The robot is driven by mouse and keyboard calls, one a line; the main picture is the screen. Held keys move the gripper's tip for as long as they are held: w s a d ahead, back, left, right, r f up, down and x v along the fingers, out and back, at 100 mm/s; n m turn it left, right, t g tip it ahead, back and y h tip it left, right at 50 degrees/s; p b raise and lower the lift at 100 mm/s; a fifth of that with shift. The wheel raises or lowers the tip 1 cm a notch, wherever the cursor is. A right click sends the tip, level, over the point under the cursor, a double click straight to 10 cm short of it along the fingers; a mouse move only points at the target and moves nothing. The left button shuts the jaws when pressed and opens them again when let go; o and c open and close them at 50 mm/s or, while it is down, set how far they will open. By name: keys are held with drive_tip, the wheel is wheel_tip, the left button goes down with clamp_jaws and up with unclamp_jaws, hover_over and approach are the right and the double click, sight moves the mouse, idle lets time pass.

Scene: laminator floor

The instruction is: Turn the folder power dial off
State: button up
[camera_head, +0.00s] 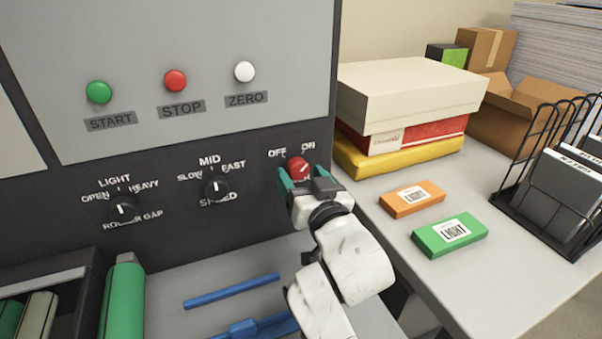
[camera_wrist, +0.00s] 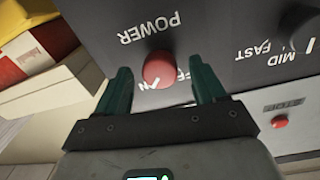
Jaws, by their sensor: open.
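The red power dial (camera_head: 298,167) sits on the dark control panel, with OFF printed at its upper left and ON at its upper right. In the wrist view the dial (camera_wrist: 158,68) appears upside down, and its white pointer line is toward the ON label. My gripper (camera_head: 301,177) is open in front of the dial. In the wrist view its two green fingers (camera_wrist: 160,75) stand on either side of the dial, with gaps showing between them and it.
The speed dial (camera_head: 216,186) and roller gap dial (camera_head: 123,208) are left of the power dial. Start (camera_head: 98,92), stop (camera_head: 174,81) and zero (camera_head: 244,71) buttons sit above. A table (camera_head: 480,280) with boxes and a wire rack (camera_head: 560,170) stands at the right.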

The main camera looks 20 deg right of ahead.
drive_tip(key=shift+w, duration=0.45)
drive_tip(key=c, duration=1.1)
